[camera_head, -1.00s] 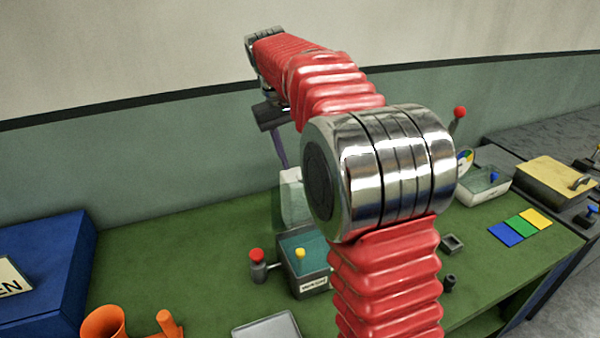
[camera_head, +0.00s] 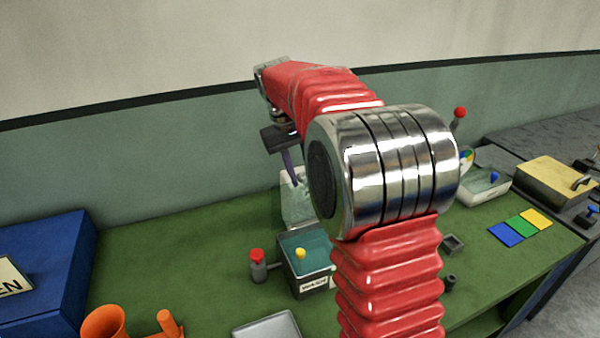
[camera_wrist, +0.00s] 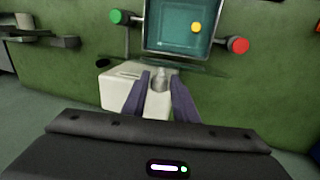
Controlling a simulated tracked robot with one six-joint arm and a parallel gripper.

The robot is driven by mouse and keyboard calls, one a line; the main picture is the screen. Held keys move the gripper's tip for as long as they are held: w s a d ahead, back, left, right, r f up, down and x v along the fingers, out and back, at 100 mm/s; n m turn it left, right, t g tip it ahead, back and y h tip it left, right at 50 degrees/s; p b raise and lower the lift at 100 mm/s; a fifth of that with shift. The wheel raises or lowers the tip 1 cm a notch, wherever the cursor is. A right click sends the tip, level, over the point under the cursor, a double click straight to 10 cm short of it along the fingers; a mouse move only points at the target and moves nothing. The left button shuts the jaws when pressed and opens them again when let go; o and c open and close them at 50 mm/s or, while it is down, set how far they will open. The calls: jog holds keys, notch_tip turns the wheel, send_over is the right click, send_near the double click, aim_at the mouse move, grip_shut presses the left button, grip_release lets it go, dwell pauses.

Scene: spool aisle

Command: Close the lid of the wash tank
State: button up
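The wash tank (camera_head: 312,284) is a dark, labelled box holding teal liquid, with a yellow-topped piece (camera_head: 300,253) inside. It also shows at the top of the wrist view (camera_wrist: 150,48). Its pale lid (camera_head: 297,208) stands raised at the tank's back edge, partly hidden by my arm. My gripper (camera_head: 291,178) is above and behind the lid. Its two purple fingers (camera_wrist: 160,80) are apart, with the knob between or just beyond their tips. Contact with it cannot be made out.
A red-topped post (camera_head: 257,262) stands left of the tank; a green-topped one (camera_wrist: 115,17) is on the other side. An orange fitting (camera_head: 104,322), a grey tray (camera_head: 268,329) and a blue box (camera_head: 45,265) are nearby. Coloured tiles (camera_head: 520,228) lie at right.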

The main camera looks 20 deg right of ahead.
grip_shut()
jog(key=shift+a, duration=0.2)
jog(key=shift+d, duration=0.1)
jog(key=shift+s, duration=0.1)
